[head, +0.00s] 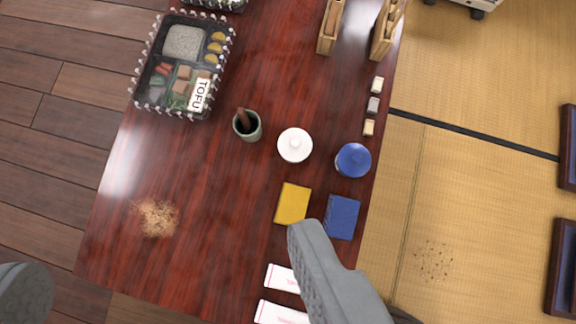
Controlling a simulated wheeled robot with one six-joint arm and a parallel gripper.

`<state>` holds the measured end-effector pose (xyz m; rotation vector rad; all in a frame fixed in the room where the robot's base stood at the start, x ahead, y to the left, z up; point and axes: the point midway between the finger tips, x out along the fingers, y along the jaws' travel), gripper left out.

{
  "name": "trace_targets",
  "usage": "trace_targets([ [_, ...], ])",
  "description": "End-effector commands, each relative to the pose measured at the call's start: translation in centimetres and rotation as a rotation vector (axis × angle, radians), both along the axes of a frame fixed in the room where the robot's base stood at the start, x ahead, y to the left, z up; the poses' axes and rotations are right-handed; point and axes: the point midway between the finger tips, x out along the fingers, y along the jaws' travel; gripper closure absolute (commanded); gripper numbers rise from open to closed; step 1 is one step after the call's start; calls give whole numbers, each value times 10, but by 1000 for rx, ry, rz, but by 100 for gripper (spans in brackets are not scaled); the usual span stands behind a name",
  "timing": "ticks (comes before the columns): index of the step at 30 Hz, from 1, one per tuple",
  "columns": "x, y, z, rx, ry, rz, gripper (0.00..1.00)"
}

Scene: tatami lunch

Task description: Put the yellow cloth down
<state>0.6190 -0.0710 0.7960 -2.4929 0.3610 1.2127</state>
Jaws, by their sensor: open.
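The yellow cloth (293,203) lies flat and folded on the dark red wooden table (210,185). A folded blue cloth (342,216) lies just to its right. My gripper (165,262) is open, with one finger at the lower left corner of the picture and the other at the lower middle. The right finger's tip shows just below the yellow cloth's lower edge; I cannot tell whether they touch. Nothing shows between the fingers but the table and what lies on it.
A white lidded pot (295,145) and a blue lidded pot (353,160) stand above the cloths. A green cup (247,125), a tofu box (185,65), brown crumbs (157,217) and white packets (282,278) are also on the table. Tatami (440,210) lies right.

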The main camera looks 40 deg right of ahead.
Motion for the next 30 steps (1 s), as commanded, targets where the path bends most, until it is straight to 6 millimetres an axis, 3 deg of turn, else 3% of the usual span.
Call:
trace_targets([
  [3,-13,9,41,-29,-85,36,26],
  [14,-67,33,149,-125,-329,134,26],
  [30,-188,63,282,-282,-696,244,26],
])
